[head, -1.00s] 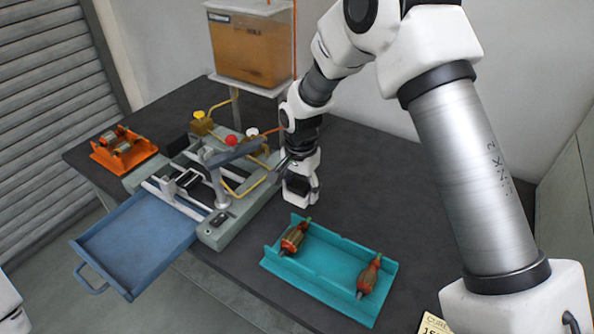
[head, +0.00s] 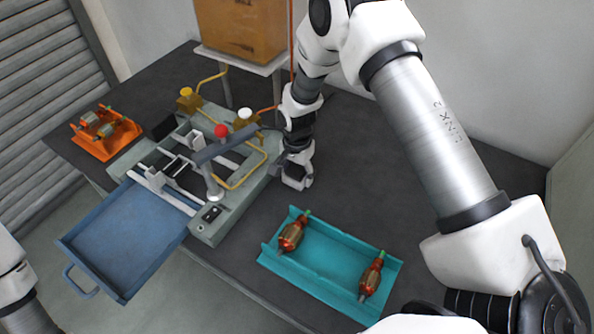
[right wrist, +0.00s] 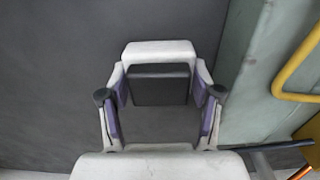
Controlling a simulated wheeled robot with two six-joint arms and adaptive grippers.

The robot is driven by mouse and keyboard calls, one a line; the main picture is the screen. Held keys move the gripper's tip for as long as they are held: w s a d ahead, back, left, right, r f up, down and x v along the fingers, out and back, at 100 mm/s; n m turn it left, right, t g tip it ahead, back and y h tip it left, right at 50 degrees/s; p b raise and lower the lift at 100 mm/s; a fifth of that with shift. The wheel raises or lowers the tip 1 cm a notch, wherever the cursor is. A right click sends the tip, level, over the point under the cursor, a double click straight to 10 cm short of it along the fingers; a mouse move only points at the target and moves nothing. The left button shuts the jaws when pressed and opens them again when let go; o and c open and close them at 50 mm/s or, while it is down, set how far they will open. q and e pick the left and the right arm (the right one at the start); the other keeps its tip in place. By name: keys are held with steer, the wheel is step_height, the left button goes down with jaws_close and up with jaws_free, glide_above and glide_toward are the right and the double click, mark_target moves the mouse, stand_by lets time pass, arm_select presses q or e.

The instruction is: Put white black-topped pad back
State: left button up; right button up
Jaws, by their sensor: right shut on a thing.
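The white black-topped pad (right wrist: 160,52) shows in the right wrist view, between the purple-lined fingers of my right gripper (right wrist: 160,88), which is shut on it. Its black face lies over a dark grey surface. In the head view my right gripper (head: 296,178) points down low over the dark table, just right of the winding machine (head: 206,228). From there I cannot clearly tell the pad from the white gripper parts, nor whether it touches the table. Part of my left arm shows at the left edge; its gripper is out of view.
A teal tray (head: 318,290) with two red-brown armatures is at the front. An orange holder (head: 92,148) is at the back left, and an open blue drawer (head: 125,240) sticks out in front. A brown bin (head: 240,25) stands behind the machine. The table's right side is clear.

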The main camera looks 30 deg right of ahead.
mark_target(297, 169)
steer(key=shift+s+r, duration=0.1)
steer(key=shift+s, duration=0.05)
steer(key=shift+a, duration=0.1)
steer(key=o, duration=0.9)
steer(key=shift+f, duration=0.2)
steer(key=shift+c, duration=0.2)
steer(key=shift+o, duration=0.3)
steer(key=shift+w+f, duration=0.15)
steer(key=shift+w, duration=0.05)
steer(key=shift+s+r, duration=0.1)
steer(key=shift+r, duration=0.4)
step_height(297, 169, up, 12)
steer(key=b, duration=0.3)
steer(key=shift+f, duration=0.25)
steer(key=shift+r, duration=0.1)
